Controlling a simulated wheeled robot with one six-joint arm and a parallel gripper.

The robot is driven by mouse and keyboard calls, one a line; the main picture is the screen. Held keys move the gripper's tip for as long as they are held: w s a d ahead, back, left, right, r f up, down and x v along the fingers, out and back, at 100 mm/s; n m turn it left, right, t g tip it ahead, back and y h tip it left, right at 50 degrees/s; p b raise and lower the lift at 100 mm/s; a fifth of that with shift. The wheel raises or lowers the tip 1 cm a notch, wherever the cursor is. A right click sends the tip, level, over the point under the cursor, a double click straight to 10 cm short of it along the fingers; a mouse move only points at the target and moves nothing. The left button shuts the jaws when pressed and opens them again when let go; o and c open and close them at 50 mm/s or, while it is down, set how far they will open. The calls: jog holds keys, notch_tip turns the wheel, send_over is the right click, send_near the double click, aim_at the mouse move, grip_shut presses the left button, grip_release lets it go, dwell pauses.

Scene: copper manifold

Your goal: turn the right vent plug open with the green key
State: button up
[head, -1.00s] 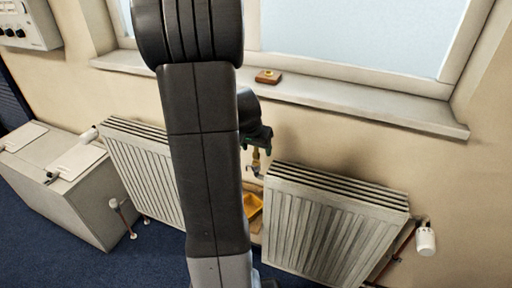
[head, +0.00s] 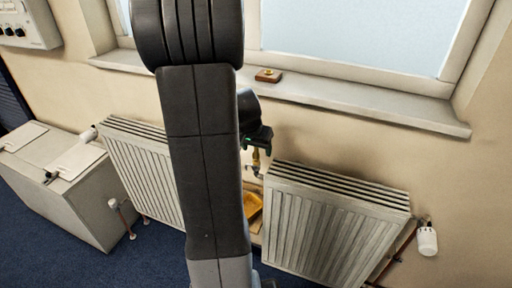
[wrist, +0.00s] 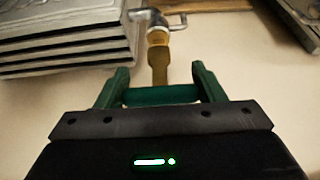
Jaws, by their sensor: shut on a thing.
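My gripper (wrist: 160,92) is shut on the green key, whose green grip (wrist: 160,95) spans between the dark green fingers. The key's brass-coloured shank (wrist: 159,66) points away from the gripper toward the vent plug (wrist: 157,38). Shank and plug overlap in the wrist view, and I cannot tell how deeply they are engaged. The plug sits on a grey metal fitting (wrist: 150,17) beside a radiator. In the head view, my gripper (head: 257,146) is above the gap at the left end of the right radiator (head: 325,225), partly hidden by my arm.
The left radiator (head: 145,165) stands behind my arm. A window sill (head: 370,110) runs above, with a small wooden block (head: 268,76) on it. A yellow tray (head: 252,207) lies low between the radiators. A grey chest (head: 60,205) stands at the left.

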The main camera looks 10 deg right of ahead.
jog(key=shift+f+b, duration=0.8)
dwell(0.4)
jog(key=shift+r+p, duration=0.1)
jog(key=shift+p, duration=0.25)
jog(key=shift+n+p, duration=0.3)
jog(key=shift+n, duration=0.1)
jog(key=shift+n+y+p, duration=0.3)
jog(key=shift+n+p, duration=0.3)
jog(key=shift+p, duration=0.05)
jog(key=shift+f, duration=0.2)
jog(key=shift+r+n+t+p, duration=0.15)
jog(key=shift+n+t+p, duration=0.15)
jog(key=shift+n+p, duration=0.55)
jog(key=shift+y+p, duration=0.4)
jog(key=shift+p, duration=0.5)
jog(key=shift+f+n, duration=0.2)
jog(key=shift+n, duration=0.15)
